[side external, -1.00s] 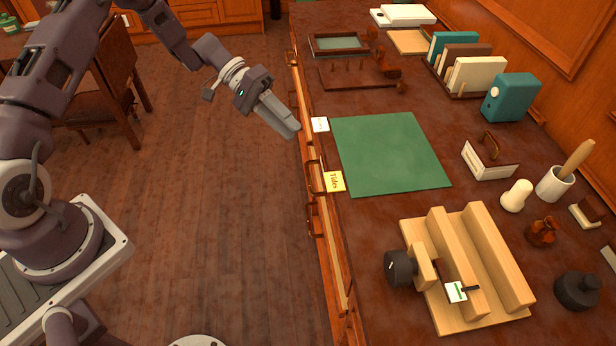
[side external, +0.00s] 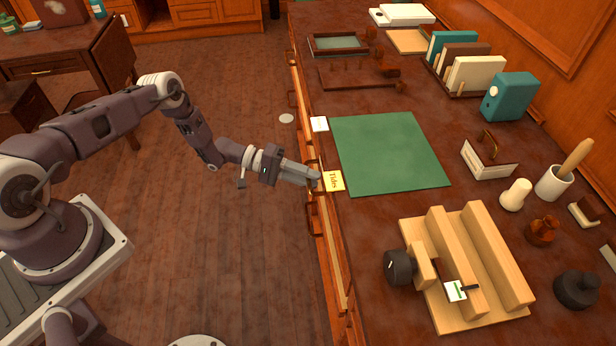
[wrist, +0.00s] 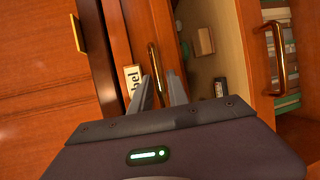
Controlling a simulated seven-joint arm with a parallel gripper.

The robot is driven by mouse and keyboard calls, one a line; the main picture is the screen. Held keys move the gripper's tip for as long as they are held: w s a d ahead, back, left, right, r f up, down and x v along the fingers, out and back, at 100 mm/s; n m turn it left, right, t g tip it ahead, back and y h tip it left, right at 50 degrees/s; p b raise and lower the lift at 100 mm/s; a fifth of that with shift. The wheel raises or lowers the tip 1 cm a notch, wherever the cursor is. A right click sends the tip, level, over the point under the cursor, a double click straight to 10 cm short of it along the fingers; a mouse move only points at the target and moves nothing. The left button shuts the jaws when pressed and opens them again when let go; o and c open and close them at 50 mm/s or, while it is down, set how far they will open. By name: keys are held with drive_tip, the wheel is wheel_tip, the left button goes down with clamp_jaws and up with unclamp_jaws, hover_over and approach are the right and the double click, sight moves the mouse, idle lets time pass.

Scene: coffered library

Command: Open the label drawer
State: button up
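In the wrist view, a card ending in "bel" (wrist: 132,80) is on a wooden drawer front (wrist: 116,42), its first letters hidden or cut off. A brass handle (wrist: 153,62) stands on this front, beside the card. My gripper (wrist: 160,82) is open, its two fingers apart and pointing at this handle, which lies between or just beyond their tips. I cannot tell whether they touch it. In the side view, my gripper (side external: 314,181) is at the desk's front edge, close to the yellow "Tides" card (side external: 334,181).
In the wrist view, a pale compartment (wrist: 205,70) holds small objects, and another brass handle (wrist: 277,55) is at right. In the side view, the desk bears a green mat (side external: 390,150) and a wooden jig (side external: 480,265).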

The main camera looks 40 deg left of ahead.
clamp_jaws()
idle(1.4)
